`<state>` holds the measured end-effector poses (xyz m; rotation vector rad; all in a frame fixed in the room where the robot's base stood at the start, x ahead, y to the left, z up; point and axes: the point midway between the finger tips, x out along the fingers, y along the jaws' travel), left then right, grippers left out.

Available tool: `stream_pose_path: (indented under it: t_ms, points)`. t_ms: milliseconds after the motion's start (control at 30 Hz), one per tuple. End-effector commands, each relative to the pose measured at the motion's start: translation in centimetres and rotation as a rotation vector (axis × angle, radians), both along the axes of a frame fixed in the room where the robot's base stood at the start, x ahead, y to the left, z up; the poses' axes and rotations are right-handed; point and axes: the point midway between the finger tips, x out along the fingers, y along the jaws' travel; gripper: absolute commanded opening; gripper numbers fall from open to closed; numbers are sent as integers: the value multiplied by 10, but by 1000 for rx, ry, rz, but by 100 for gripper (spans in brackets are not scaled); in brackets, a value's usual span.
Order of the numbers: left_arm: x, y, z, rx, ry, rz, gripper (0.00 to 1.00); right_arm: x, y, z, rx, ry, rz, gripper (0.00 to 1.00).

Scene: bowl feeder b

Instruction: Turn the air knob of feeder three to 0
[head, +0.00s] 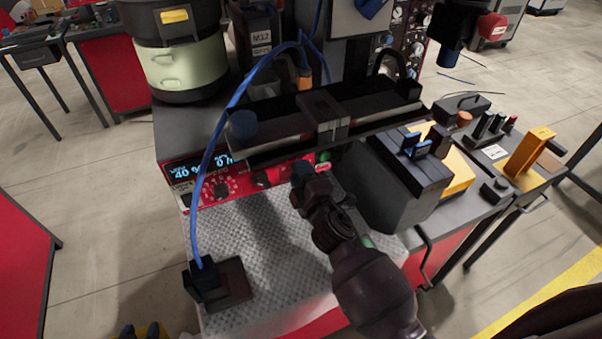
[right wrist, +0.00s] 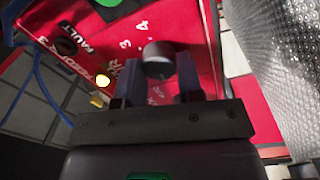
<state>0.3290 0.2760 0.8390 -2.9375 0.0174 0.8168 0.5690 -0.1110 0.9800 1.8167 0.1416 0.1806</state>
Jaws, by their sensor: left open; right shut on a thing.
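The red front panel (head: 245,184) of the feeder unit has a lit display (head: 202,172) reading about "40 %" at its left. In the right wrist view the red panel (right wrist: 110,30) carries "FEEDER 3", "FAULT" and the scale figures 3 and 4. A dark round knob (right wrist: 158,62) stands out from it. My right gripper (head: 302,172) is at the panel's right part, its blue fingers (right wrist: 158,80) on both sides of this knob, shut on it. The knob's pointer cannot be made out. My left gripper (head: 140,332) is open and empty at the bottom left edge, mostly cut off.
A dark dial (head: 221,189) sits further left on the panel. A blue hose (head: 208,150) hangs down to a black block (head: 218,285) on the grey textured plate (head: 270,235). A dark bin (head: 405,185) stands right of my right arm. A pale green bowl (head: 185,68) is behind.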

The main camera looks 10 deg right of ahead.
Motion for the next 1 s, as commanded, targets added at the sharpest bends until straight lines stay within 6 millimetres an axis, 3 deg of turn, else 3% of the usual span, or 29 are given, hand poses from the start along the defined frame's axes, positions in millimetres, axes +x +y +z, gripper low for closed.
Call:
stream_pose_path:
  t_ms: [300,333,500,833,1000]
  points:
    - [0,0,0,0,0,0,43,0,1,1,-4,-3,1,10]
    - [0,0,0,0,0,0,43,0,1,1,-3,-3,1,36]
    - [0,0,0,0,0,0,43,0,0,1,-2,-2,2,60]
    - [0,0,-1,0,1,0,43,-3,-1,0,-2,0,0,60]
    - [-1,0,-2,0,2,0,43,-20,-4,-2,-1,1,-1,60]
